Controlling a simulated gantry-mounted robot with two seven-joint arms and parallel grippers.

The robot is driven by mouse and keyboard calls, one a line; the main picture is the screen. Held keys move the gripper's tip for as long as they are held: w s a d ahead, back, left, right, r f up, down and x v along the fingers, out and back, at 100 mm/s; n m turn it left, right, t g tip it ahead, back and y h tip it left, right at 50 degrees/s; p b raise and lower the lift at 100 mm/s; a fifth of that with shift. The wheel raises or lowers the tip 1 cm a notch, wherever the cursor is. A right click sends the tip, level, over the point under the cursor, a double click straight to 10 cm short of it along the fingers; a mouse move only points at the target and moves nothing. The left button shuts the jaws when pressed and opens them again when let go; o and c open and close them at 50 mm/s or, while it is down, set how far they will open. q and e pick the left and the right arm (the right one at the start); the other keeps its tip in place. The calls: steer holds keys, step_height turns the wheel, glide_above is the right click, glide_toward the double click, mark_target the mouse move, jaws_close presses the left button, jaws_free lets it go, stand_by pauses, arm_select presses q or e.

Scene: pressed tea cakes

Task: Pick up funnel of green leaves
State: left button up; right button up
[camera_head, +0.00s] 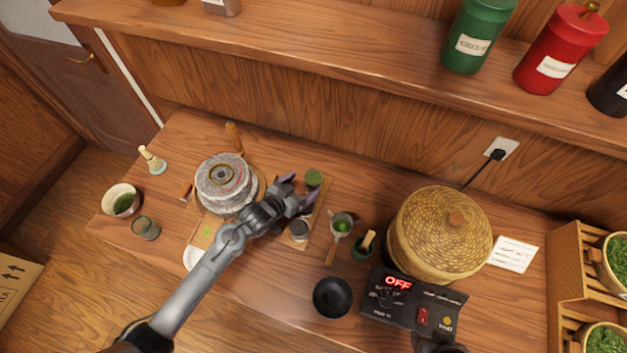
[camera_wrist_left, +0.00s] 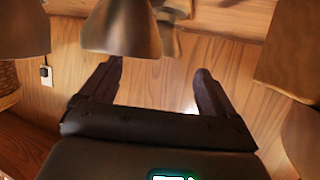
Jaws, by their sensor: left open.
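A small metal funnel (camera_head: 342,225) with green leaves in it is on the wooden table, right of the small board, with a wooden handle toward the front. My left gripper (camera_head: 298,188) is open and empty, up and left of the funnel in the head view, over the board. The left wrist view shows its two dark fingers (camera_wrist_left: 155,85) spread, with nothing between them. A blurred cone-like shape (camera_wrist_left: 120,27) lies beyond them; I cannot tell whether it is the funnel. A dark part of my right arm shows at the lower right; its jaws are unclear.
A woven lidded basket (camera_head: 440,235), a control box (camera_head: 413,302) reading OFF and a black bowl (camera_head: 332,297) stand right and front of the funnel. A small green cup (camera_head: 362,248) is close beside it. A round stone press (camera_head: 225,183) stands left.

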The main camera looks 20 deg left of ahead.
mark_target(314, 177)
arm_select(q)
steer(key=shift+x, duration=2.6)
steer(key=shift+c, duration=0.3)
steer(key=shift+r, duration=0.1)
steer(key=c, duration=1.1)
